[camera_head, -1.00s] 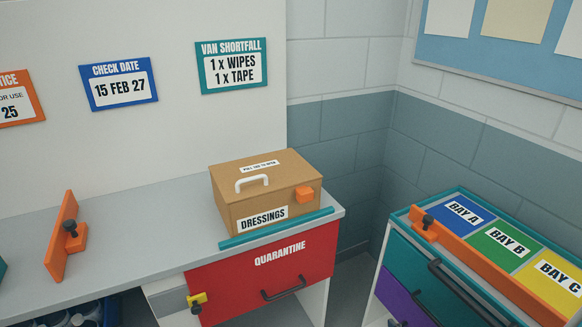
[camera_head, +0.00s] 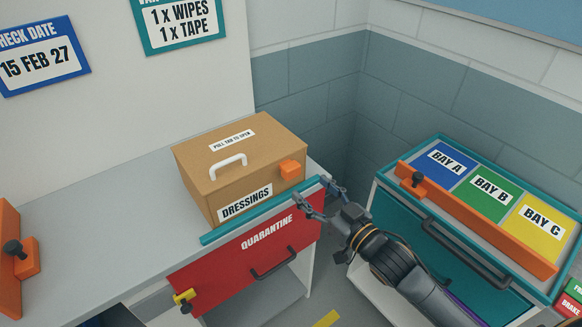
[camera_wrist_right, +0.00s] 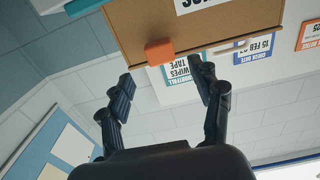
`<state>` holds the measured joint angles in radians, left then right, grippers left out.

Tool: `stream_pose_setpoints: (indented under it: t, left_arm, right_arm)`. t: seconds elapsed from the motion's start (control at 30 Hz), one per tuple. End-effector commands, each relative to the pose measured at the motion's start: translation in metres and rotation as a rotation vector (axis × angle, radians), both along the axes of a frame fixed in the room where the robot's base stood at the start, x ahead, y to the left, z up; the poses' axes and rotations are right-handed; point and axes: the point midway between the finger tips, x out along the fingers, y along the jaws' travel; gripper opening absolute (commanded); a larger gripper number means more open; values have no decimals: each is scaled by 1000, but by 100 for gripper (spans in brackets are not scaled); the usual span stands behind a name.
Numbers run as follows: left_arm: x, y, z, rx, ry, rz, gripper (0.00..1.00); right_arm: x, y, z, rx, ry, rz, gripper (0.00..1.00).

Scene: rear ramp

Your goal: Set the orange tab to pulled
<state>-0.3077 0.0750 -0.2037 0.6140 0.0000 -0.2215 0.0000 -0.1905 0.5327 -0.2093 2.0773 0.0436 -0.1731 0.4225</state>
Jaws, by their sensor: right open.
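The orange tab (camera_head: 290,169) is a small block on the right part of the front of the brown dressings box (camera_head: 205,200). The box is closed, has a white handle on its lid and a label "PULL TAB TO OPEN". In the right wrist view the tab (camera_wrist_right: 160,51) lies ahead of my right gripper, between the lines of its fingers. My right gripper (camera_head: 322,199) is open and empty, in front of the counter's right end and to the right of and lower than the tab, not touching it. My left gripper is not in view.
A teal strip (camera_head: 262,212) runs along the counter edge before the box. Below is a red quarantine drawer front (camera_head: 220,268) with a dark handle. At right a teal-edged cabinet carries bays A, B and C (camera_head: 541,225). An orange upright with a black knob (camera_head: 10,262) stands at left.

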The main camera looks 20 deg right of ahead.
Motion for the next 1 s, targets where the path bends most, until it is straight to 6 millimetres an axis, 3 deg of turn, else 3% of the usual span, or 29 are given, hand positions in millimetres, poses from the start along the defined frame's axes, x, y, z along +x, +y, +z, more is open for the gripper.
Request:
stream_pose_setpoints:
  t: [0.2, 0.4, 0.6, 0.87, 0.9, 1.0]
  left_arm:
    - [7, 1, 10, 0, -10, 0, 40]
    - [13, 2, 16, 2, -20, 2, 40]
    - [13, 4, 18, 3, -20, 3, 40]
    - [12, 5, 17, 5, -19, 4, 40]
    - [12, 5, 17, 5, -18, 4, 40]
    - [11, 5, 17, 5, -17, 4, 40]
  right_arm:
    - [40, 14, 3, 0, -2, -1, 64]
    - [67, 24, 2, 0, -1, -1, 64]
    - [79, 29, 0, 0, 1, 0, 64]
    - [81, 30, 0, -1, 1, 0, 64]
    - [80, 29, 0, 0, 1, 0, 62]
    - [80, 29, 0, 0, 1, 0, 42]
